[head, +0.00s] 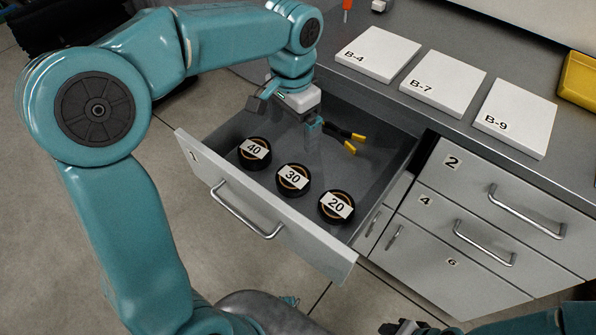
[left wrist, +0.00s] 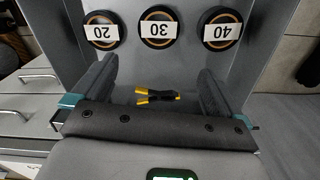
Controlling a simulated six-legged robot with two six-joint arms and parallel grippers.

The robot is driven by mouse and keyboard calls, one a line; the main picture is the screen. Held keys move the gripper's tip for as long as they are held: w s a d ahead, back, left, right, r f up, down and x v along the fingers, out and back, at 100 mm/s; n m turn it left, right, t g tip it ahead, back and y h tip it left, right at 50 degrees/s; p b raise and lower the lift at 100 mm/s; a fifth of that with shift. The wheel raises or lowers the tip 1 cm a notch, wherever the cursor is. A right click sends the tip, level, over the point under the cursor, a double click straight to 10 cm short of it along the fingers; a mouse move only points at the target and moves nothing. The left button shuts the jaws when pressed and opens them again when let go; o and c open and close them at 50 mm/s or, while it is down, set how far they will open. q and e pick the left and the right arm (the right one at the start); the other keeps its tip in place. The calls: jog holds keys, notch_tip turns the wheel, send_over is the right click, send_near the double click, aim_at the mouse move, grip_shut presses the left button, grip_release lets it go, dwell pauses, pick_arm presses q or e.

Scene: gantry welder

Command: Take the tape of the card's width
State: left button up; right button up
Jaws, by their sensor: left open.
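Three black tape rolls lie in a row in the open drawer (head: 300,222): one labelled 40 (head: 254,153), one labelled 30 (head: 293,180) and one labelled 20 (head: 336,206). In the left wrist view they show upside down as 20 (left wrist: 102,30), 30 (left wrist: 157,29) and 40 (left wrist: 220,29). My left gripper (head: 288,112) is over the back of the drawer, open and empty, apart from the rolls. A card stating a width is not visible. Something small of my right arm may show at the bottom edge, but its jaws are unclear.
A yellow-and-black tool (head: 343,136) lies in the drawer behind the rolls, also between my fingers in the left wrist view (left wrist: 157,96). White plates B-4 (head: 378,52), B-7 (head: 442,83) and B-9 (head: 516,115) lie on the bench. Closed drawers (head: 485,210) are at right.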

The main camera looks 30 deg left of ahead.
pick_arm(q)
jog(key=f, duration=0.2)
jog(key=b, duration=0.1)
send_over(293, 178)
notch_tip(293, 178, down, 5)
jog(key=f, duration=0.3)
jog(key=shift+w+f, duration=0.15)
jog(key=shift+w, duration=0.25)
jog(key=shift+s+f+b, duration=0.15)
jog(key=shift+f+b, duration=0.1)
jog(key=shift+b, duration=0.05)
jog(key=shift+s+a, duration=0.1)
jog(key=shift+s, duration=0.25)
jog(key=f, duration=0.5)
jog(key=shift+w, duration=0.25)
jog(key=shift+s+f, duration=0.1)
jog(key=shift+s, duration=0.1)
jog(key=shift+w, duration=0.1)
jog(key=shift+w+f, duration=0.1)
jog(key=c, duration=0.8)
pick_arm(e)
notch_tip(293, 178, down, 2)
jog(key=shift+f, duration=0.1)
